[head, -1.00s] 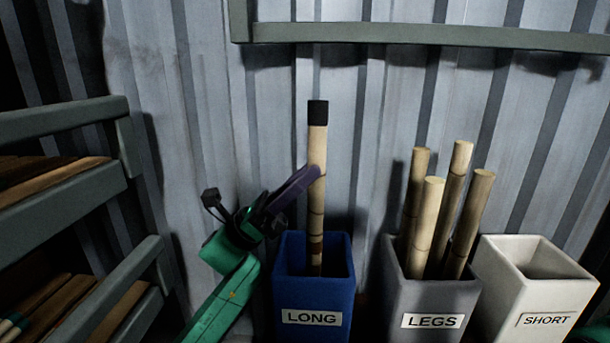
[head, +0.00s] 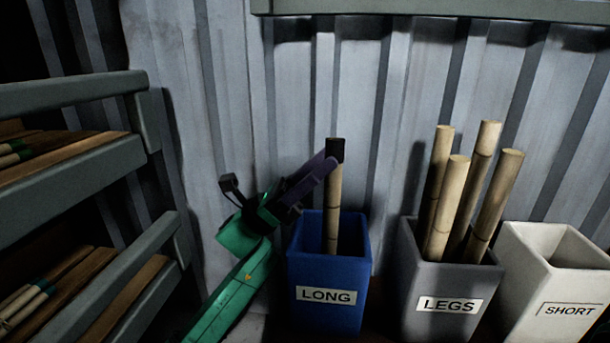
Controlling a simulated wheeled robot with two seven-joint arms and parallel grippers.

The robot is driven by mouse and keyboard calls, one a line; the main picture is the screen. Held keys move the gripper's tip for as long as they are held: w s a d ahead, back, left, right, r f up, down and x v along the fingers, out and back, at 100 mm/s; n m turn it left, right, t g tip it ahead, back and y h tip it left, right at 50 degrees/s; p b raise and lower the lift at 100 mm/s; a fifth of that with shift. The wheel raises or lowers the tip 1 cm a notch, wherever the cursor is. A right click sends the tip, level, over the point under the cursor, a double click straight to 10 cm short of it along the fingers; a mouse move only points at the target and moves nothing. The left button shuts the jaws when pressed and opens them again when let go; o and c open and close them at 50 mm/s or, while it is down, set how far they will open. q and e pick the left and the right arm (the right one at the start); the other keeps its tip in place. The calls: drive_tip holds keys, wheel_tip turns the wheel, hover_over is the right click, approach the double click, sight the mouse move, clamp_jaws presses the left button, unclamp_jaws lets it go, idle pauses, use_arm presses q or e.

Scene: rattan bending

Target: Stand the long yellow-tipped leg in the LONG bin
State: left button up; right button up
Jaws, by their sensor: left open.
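A long pale cane leg (head: 333,205) with a black upper end stands nearly upright in the blue LONG bin (head: 327,318). Its lower end is hidden inside the bin, and I see no yellow tip on it. My left gripper (head: 328,168) comes in from the left, with its dark purple fingers at the leg's upper part, just below the black end. The jaws are open; whether a finger still touches the leg is unclear. My right gripper is out of view.
A grey LEGS bin (head: 418,288) with several plain canes stands right of the blue bin. A white SHORT bin (head: 535,290) is at the far right. A grey shelf rack (head: 75,165) holding sticks is at the left. A corrugated wall (head: 390,90) is close behind.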

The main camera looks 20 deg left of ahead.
use_arm(q)
drive_tip(key=p+v, duration=0.2)
drive_tip(key=v, duration=1.2)
drive_tip(key=shift+p, duration=0.4)
drive_tip(key=shift+f, duration=0.1)
